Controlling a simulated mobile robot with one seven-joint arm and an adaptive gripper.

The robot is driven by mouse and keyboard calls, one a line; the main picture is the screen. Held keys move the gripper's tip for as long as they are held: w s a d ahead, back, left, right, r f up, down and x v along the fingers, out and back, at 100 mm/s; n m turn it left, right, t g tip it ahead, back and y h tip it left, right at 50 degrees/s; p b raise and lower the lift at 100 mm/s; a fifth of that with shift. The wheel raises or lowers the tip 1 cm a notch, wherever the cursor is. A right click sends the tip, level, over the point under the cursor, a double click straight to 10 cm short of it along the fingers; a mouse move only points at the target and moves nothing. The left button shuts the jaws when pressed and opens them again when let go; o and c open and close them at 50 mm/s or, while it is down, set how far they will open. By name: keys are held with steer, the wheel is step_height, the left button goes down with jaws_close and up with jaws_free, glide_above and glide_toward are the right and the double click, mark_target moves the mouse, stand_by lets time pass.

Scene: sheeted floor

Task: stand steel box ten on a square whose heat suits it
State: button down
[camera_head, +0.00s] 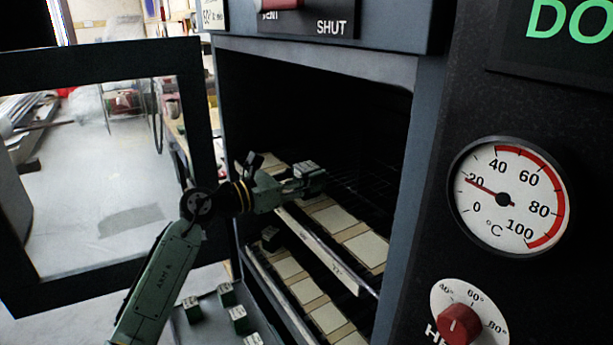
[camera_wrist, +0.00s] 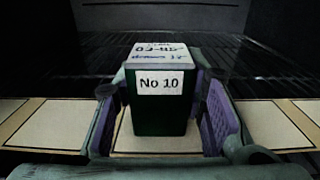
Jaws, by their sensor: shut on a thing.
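Steel box ten (camera_wrist: 158,112) is a dark green box with a white "No 10" label and a pale lid with partly unreadable writing. It stands upright between the purple pads of my gripper (camera_wrist: 160,118), which is shut on it. In the head view the box (camera_head: 309,170) is inside the open oven, at the upper shelf's row of cream squares (camera_head: 334,218). In the wrist view a square (camera_wrist: 62,126) shows left of the box and another (camera_wrist: 262,124) right of it. A pale square lies under the box; I cannot tell whether they touch.
A lower shelf has more squares (camera_head: 306,291) and a dark box (camera_head: 270,238). Several green boxes (camera_head: 226,294) stand at the lower left. The oven door (camera_head: 206,110) is open. The gauge (camera_head: 508,196) reads about 20 °C; a red knob (camera_head: 459,324) is below it.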

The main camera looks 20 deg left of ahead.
steer(key=c, duration=1)
jaws_free()
steer(key=shift+f, duration=0.1)
steer(key=shift+s+a, duration=0.1)
